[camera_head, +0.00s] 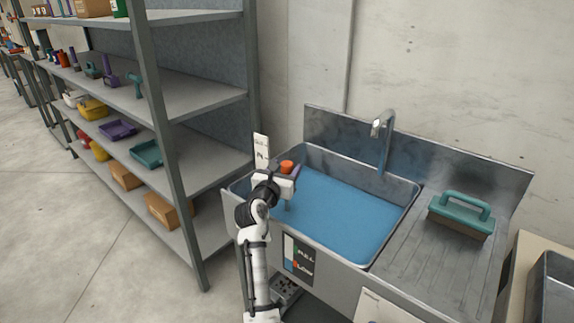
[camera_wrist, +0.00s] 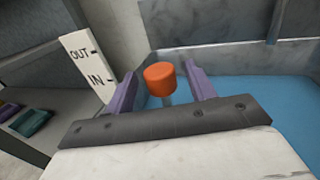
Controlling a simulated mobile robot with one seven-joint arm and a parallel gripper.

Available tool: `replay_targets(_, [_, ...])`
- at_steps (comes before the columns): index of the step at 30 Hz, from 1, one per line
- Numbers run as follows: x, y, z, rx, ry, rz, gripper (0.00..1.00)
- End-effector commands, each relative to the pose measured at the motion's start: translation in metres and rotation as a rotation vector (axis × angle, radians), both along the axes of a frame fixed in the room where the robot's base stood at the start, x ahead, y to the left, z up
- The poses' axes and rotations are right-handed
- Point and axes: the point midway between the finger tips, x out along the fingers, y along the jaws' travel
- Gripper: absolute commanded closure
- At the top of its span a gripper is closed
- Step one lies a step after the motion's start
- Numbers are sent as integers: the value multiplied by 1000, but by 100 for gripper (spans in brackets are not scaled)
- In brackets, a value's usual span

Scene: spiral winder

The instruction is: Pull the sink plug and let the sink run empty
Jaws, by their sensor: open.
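The metal sink (camera_head: 411,205) holds blue water (camera_head: 345,212), and the drain is hidden. An orange knob (camera_head: 287,166), likely the plug's top, stands above the water at the sink's left side. In the wrist view the orange knob (camera_wrist: 159,79) sits on a thin grey stem. My gripper (camera_head: 287,174) is over the left part of the sink. In the wrist view its purple fingers (camera_wrist: 160,84) are open, one on each side of the knob, with gaps visible between fingers and knob.
A white sign (camera_wrist: 86,65) marked OUT and IN stands left of the knob. A faucet (camera_head: 383,135) rises at the sink's back. A teal-handled brush (camera_head: 461,212) lies on the drainboard (camera_head: 440,258). Metal shelves (camera_head: 195,100) with bins stand at left.

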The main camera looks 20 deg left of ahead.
Motion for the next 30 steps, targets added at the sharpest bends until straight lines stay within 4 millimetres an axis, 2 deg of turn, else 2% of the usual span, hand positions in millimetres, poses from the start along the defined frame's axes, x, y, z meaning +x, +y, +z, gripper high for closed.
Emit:
replay_targets(6, [16,0,0,1,1,1,45])
replay_targets(15, [17,0,0,1,-1,1,47])
replay_targets(27, [17,0,0,1,0,1,99])
replay_targets(30, [17,0,0,1,0,1,100])
